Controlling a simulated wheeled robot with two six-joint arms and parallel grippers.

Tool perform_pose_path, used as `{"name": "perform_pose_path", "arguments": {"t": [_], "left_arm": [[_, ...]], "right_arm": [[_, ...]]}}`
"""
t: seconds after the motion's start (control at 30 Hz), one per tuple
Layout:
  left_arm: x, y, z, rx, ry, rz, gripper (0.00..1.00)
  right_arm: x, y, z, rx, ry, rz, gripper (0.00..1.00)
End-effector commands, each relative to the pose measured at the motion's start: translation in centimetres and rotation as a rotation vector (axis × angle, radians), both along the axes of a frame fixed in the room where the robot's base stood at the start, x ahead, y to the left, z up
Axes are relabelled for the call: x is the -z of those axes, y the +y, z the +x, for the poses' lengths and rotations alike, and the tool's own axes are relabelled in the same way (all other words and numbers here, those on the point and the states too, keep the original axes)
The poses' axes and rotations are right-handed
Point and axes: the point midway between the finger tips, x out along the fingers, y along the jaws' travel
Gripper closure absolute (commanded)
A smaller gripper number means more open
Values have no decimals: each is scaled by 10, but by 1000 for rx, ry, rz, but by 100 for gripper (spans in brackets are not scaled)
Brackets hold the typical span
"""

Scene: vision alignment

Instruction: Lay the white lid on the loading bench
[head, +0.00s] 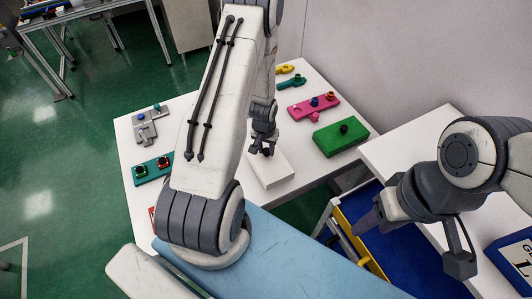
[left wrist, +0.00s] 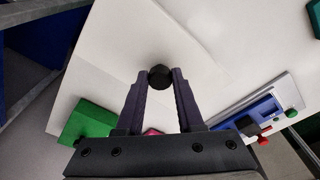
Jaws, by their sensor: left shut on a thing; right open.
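The white lid (head: 272,170) is a pale slab near the front edge of the white bench (head: 205,108) in the head view. Its black knob (left wrist: 159,77) is between the fingertips of my left gripper (head: 262,148), which is shut on it. In the left wrist view the left gripper (left wrist: 159,84) shows around the knob, and the lid's pale edges are faint against the white top. I cannot tell whether the lid touches the bench. My right gripper (head: 368,220) is open and empty at the right, away from the lid.
A green block (head: 330,142) with a black knob and a pink plate (head: 306,107) lie right of the lid. A grey piece (head: 146,130) and a teal plate (head: 143,176) lie left. A blue surface with a yellow edge (head: 358,240) is below the right gripper.

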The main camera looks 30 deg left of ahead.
Motion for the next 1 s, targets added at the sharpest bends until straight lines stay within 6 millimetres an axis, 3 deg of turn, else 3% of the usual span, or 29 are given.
{"name": "perform_pose_path", "arguments": {"t": [0.3, 0.73, 0.77, 0.83, 1.0], "left_arm": [[35, 0, 0, 1, 2, -1, 100], [44, 0, 0, 1, 0, 0, 100], [44, 0, 0, 1, 1, 0, 60], [43, 0, 0, 1, 1, 0, 34], [43, 0, 0, 1, 1, 0, 34]], "right_arm": [[-15, 0, 0, -2, 0, 0, 50], [-10, 0, 0, -2, 0, 0, 50], [-10, 0, 0, -2, 0, 0, 50], [-11, 0, 0, -2, 0, 0, 50], [-11, 0, 0, -2, 0, 0, 50]]}}
